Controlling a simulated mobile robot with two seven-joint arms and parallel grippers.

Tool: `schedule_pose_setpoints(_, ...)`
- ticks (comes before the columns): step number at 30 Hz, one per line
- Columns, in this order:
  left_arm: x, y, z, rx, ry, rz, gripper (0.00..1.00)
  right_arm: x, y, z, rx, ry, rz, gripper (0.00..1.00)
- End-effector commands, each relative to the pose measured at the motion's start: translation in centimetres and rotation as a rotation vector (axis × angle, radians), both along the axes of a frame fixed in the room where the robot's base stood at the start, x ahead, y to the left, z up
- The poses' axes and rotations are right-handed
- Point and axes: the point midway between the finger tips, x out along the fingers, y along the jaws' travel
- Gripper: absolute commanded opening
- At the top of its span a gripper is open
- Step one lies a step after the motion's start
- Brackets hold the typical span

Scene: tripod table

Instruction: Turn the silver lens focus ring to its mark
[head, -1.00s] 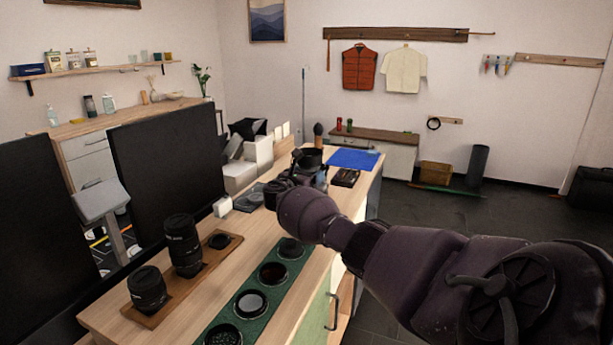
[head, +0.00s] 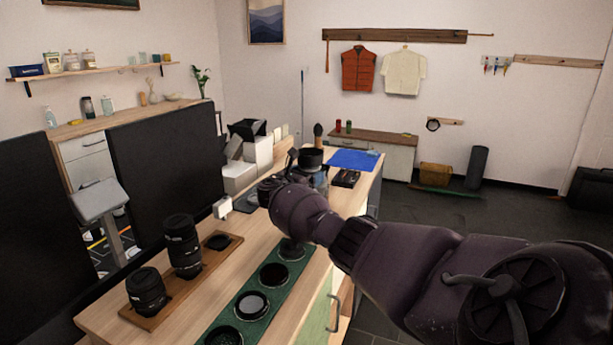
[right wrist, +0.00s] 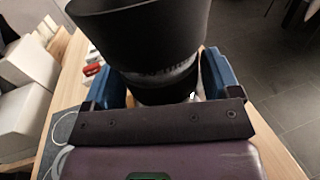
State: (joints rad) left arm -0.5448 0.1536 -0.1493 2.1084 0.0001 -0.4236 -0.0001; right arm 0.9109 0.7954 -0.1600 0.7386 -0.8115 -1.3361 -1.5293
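A dark lens with a wide hood (right wrist: 140,30) stands upright in the right wrist view, with a greyish ring (right wrist: 165,80) around its barrel below the hood. The hood's dark cylinder (head: 311,158) also shows on the far part of the bench in the head view. My right gripper (right wrist: 163,85) has its two blue fingers on either side of the barrel, close to the grey ring. Whether both fingers touch it cannot be told. The ring's mark is not visible. In the head view my right wrist hides most of the gripper. My left gripper is not in view.
On the wooden bench are a brown tray (head: 206,258) with lenses, a green mat (head: 229,317) with several round items, a blue mat (head: 353,160) and a small black tray (head: 346,178). White boxes (head: 240,172) stand left of the lens. Dark panels (head: 165,165) line the left.

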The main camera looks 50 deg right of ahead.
Motion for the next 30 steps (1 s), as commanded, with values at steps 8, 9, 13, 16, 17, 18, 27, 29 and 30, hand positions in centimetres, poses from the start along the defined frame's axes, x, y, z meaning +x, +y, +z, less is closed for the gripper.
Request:
schedule_pose_setpoints(8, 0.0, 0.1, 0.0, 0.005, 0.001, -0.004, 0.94, 0.0, 0.0, 0.0, 0.0, 0.0, 0.0, 1.0)
schedule_pose_setpoints(9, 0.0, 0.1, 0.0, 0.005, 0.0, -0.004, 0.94, 0.0, 0.0, 0.0, 0.0, 0.0, 0.001, 1.0)
schedule_pose_setpoints(13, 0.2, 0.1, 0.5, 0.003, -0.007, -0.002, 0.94, 0.0, 0.6, 0.2, 0.0, -0.001, 0.002, 1.0)
schedule_pose_setpoints(16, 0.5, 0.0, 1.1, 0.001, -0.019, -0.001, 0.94, 0.0, 1.9, 0.3, 0.001, -0.003, 0.003, 1.0)
schedule_pose_setpoints(17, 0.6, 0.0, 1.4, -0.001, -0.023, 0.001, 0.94, 0.0, 2.4, 0.4, 0.001, -0.004, 0.004, 1.0)
schedule_pose_setpoints(18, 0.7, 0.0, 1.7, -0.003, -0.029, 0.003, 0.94, 0.0, 3.1, 0.5, 0.001, -0.006, 0.003, 1.0)
schedule_pose_setpoints(27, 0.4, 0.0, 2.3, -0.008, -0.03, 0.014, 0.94, -0.1, 8.4, 0.4, 0.001, -0.004, 0.002, 1.0)
schedule_pose_setpoints(29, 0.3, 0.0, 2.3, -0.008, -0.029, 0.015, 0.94, -0.1, 9.1, 0.3, 0.001, -0.003, 0.002, 1.0)
schedule_pose_setpoints(30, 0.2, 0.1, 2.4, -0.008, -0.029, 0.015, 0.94, -0.2, 9.5, 0.2, 0.001, -0.002, 0.001, 1.0)
